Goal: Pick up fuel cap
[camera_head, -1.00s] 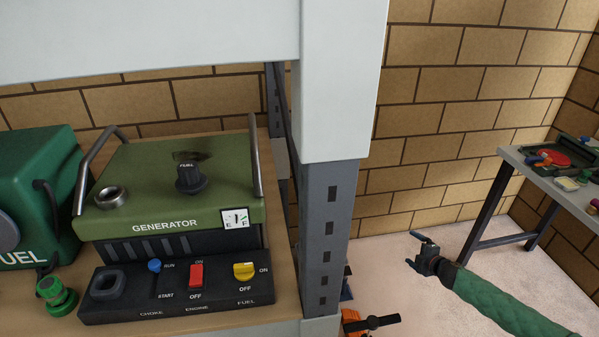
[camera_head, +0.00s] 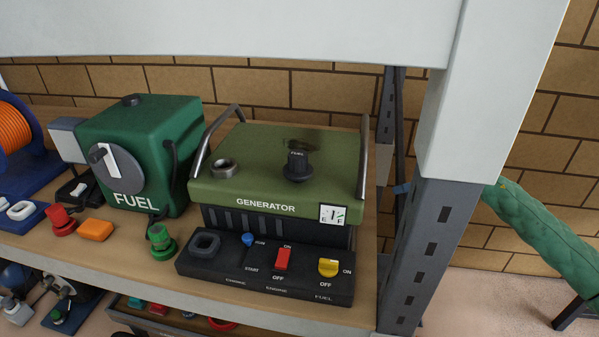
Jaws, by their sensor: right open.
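The fuel cap (camera_head: 297,166) is a black ridged knob marked FUEL. It sits upright on the top of the green generator (camera_head: 330,165), by a dark stain. The open metal filler neck (camera_head: 223,169) is to its left, apart from it. My left gripper is out of view.
An upper shelf beam (camera_head: 230,30) crosses above. A green fuel can (camera_head: 180,140), a green cap-like fitting (camera_head: 160,240) and an orange block (camera_head: 96,230) are to the left.

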